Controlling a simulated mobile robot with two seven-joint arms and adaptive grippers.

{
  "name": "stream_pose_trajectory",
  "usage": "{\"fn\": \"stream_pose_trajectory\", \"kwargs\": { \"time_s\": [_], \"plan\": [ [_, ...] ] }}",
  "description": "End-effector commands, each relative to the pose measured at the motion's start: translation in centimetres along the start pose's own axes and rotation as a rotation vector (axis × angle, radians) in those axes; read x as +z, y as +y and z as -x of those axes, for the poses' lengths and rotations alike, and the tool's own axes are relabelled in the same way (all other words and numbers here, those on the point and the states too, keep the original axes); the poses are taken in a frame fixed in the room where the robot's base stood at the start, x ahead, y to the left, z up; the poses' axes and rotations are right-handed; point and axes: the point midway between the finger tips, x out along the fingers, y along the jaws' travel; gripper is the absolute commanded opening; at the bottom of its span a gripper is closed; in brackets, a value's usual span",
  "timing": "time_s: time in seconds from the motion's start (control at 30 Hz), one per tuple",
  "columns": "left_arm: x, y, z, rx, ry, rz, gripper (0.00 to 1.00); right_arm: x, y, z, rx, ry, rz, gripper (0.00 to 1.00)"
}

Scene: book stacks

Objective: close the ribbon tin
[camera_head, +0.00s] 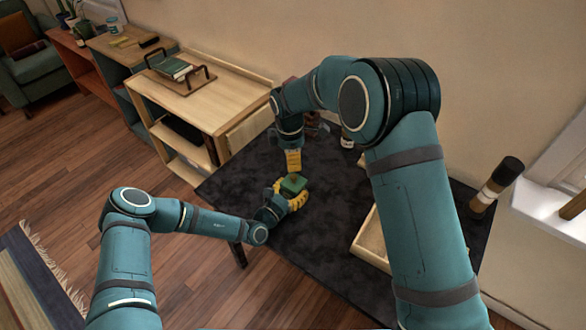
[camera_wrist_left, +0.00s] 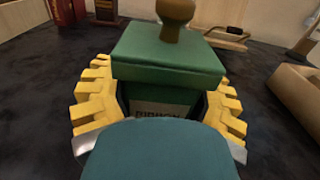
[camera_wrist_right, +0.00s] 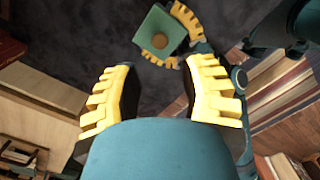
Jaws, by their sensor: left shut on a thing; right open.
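The ribbon tin (camera_head: 293,184) is a green box with a green lid (camera_wrist_left: 168,58) and a brown knob (camera_wrist_left: 176,10) on top. It stands on the dark table (camera_head: 245,186). My left gripper (camera_head: 289,197) is shut around the tin's sides, with yellow fingers on both sides in the left wrist view. The lid lies on top of the tin; I cannot tell whether it is fully seated. My right gripper (camera_head: 294,160) is open and empty above the tin, pointing down. In the right wrist view the tin (camera_wrist_right: 152,22) appears beyond the open fingers, near the top.
A pale wooden open box (camera_head: 370,240) stands on the table at right, partly hidden by my right arm. Small items (camera_head: 316,124) are at the back edge. A wooden cabinet (camera_head: 215,100) with a book tray stands at left.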

Motion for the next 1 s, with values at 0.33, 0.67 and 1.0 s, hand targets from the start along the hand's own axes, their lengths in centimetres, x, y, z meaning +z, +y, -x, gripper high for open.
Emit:
{"fn": "stream_pose_trajectory", "kwargs": {
  "time_s": [0.33,0.67,1.0],
  "plan": [
    [0.0,0.0,0.0,0.000,0.001,0.000,0.17,-0.1,0.0,3.1,0.001,0.001,0.001,0.42],
    [0.0,0.0,0.0,0.000,0.001,0.000,0.91,0.0,0.0,3.1,0.001,0.000,0.001,0.42],
    [0.0,0.0,0.2,0.000,0.000,0.000,1.00,0.0,0.0,3.1,0.000,0.000,0.001,0.42]
  ]
}}
